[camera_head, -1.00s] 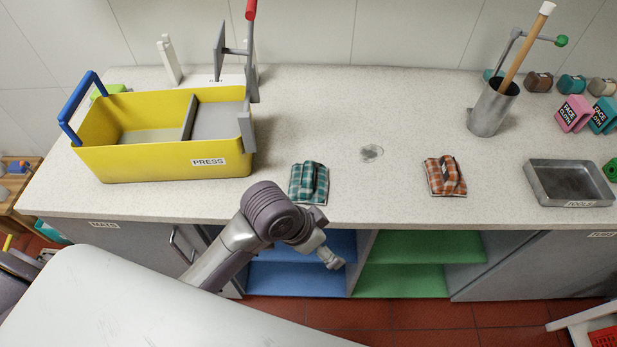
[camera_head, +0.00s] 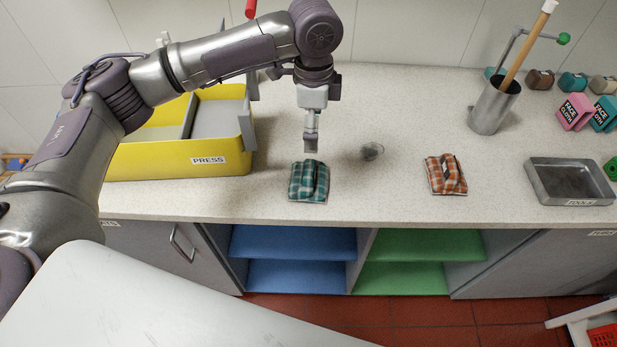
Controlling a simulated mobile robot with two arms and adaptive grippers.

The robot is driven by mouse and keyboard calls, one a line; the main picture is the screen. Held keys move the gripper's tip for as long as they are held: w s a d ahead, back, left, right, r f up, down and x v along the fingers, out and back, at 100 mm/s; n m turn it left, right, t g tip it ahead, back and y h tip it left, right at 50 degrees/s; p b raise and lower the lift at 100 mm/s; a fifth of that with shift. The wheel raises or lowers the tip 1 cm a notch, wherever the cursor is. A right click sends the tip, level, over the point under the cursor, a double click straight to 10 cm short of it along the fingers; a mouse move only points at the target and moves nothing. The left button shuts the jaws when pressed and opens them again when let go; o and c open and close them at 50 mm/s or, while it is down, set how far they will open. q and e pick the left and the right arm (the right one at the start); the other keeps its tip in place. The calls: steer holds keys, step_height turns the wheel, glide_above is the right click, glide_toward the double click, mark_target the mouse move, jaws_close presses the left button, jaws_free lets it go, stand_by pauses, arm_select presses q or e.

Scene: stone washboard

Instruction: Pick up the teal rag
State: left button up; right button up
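The rag is almost fully visible below the gripper. My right gripper is not in view.
A yellow PRESS bin (camera_head: 180,158) stands left, partly behind my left arm. An orange checked rag (camera_head: 446,174), a metal TOOLS tray (camera_head: 571,181) and a metal cup (camera_head: 493,107) are to the right. The counter (camera_head: 380,205) between the rags is clear apart from a drain-like spot.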

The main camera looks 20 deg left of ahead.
mark_target(309, 169)
arm_select(q)
step_height(309, 169, down, 8)
steer(key=shift+a+f+p, duration=0.1)
steer(key=shift+a+p, duration=0.05)
steer(key=shift+p, duration=0.6)
steer(key=shift+f, duration=0.25)
steer(key=f, duration=0.1)
steer(key=f+p, duration=0.1)
steer(key=f, duration=0.1)
steer(key=f+p, duration=0.1)
steer(key=shift+s+a+f, duration=0.2)
steer(key=shift+s+a, duration=0.05)
steer(key=shift+s, duration=0.1)
steer(key=shift+f, duration=0.2)
steer(key=c, duration=1.3)
steer(key=shift+r, duration=0.1)
steer(key=shift+r, duration=0.1)
